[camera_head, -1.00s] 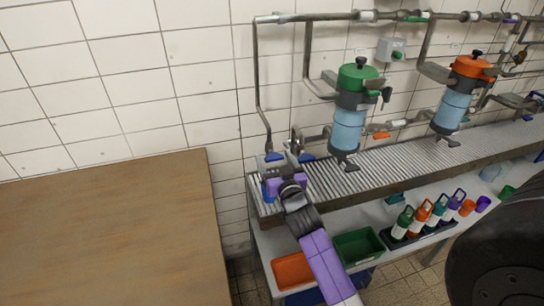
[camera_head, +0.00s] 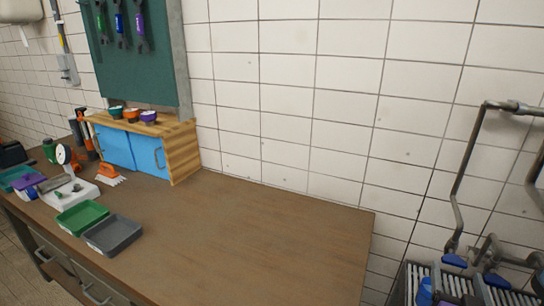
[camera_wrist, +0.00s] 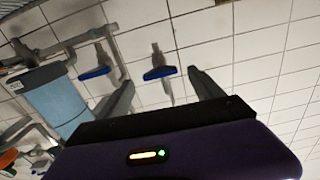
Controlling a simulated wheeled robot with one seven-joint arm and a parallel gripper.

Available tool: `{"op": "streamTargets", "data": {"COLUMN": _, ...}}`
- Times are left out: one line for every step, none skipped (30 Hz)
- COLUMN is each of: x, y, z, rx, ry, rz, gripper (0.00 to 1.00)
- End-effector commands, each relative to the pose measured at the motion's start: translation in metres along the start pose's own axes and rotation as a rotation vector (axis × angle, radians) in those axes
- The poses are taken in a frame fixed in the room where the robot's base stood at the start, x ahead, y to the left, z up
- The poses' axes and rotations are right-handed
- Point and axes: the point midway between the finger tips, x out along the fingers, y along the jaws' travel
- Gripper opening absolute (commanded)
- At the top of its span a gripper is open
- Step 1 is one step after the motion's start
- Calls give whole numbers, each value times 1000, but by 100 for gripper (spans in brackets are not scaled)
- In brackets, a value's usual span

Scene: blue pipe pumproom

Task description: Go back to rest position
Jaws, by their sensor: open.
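My gripper (camera_wrist: 160,92) shows in the wrist view, with its purple body at the bottom and two dark fingers spread apart. It is open, and nothing shows held between the fingers. Beyond the fingers are two pipe valves with blue handles, the left one (camera_wrist: 95,72) and the middle one (camera_wrist: 160,73), against the tiled wall. A light blue cylinder (camera_wrist: 55,103) on the pipework is at the left, beside the left finger. My gripper and arm are not in the head view.
The wooden workbench (camera_head: 250,235) has a wide clear right part. On its left are a green tray (camera_head: 82,217), a grey tray (camera_head: 114,235) and a blue-doored cabinet (camera_head: 130,149). Grey pipes (camera_head: 460,190) and the conveyor's end (camera_head: 412,280) stand at the right.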

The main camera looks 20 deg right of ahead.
Motion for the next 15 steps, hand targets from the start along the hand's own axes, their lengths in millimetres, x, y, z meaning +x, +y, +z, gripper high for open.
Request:
{"op": "streamTargets", "data": {"x": 0, "y": 0, "z": 0, "rx": -7, "ry": 1, "rz": 0, "gripper": 76}}
{"op": "streamTargets", "data": {"x": 0, "y": 0, "z": -1, "rx": -14, "ry": 4, "rz": -2, "gripper": 76}}
{"op": "streamTargets", "data": {"x": 0, "y": -2, "z": -3, "rx": -27, "ry": 13, "rz": -7, "gripper": 76}}
{"op": "streamTargets", "data": {"x": 0, "y": -4, "z": -9, "rx": -36, "ry": 29, "rz": -13, "gripper": 76}}
{"op": "streamTargets", "data": {"x": -1, "y": -5, "z": -16, "rx": -41, "ry": 47, "rz": -20, "gripper": 76}}
{"op": "streamTargets", "data": {"x": -3, "y": -8, "z": -25, "rx": -48, "ry": 71, "rz": -30, "gripper": 76}}
{"op": "streamTargets", "data": {"x": -11, "y": -12, "z": -30, "rx": -57, "ry": 88, "rz": -43, "gripper": 76}}
{"op": "streamTargets", "data": {"x": -19, "y": -17, "z": -31, "rx": -62, "ry": 95, "rz": -59, "gripper": 76}}
{"op": "streamTargets", "data": {"x": -31, "y": -25, "z": -31, "rx": -69, "ry": 101, "rz": -82, "gripper": 76}}
{"op": "streamTargets", "data": {"x": -40, "y": -32, "z": -30, "rx": -73, "ry": 104, "rz": -102, "gripper": 76}}
{"op": "streamTargets", "data": {"x": -50, "y": -39, "z": -30, "rx": -76, "ry": 106, "rz": -121, "gripper": 76}}
{"op": "streamTargets", "data": {"x": -63, "y": -48, "z": -28, "rx": -80, "ry": 106, "rz": -149, "gripper": 76}}
{"op": "streamTargets", "data": {"x": -74, "y": -54, "z": -27, "rx": -82, "ry": 106, "rz": -169, "gripper": 76}}
{"op": "streamTargets", "data": {"x": -85, "y": -60, "z": -25, "rx": -85, "ry": 104, "rz": -191, "gripper": 76}}
{"op": "streamTargets", "data": {"x": -101, "y": -69, "z": -24, "rx": -86, "ry": 101, "rz": -221, "gripper": 76}}
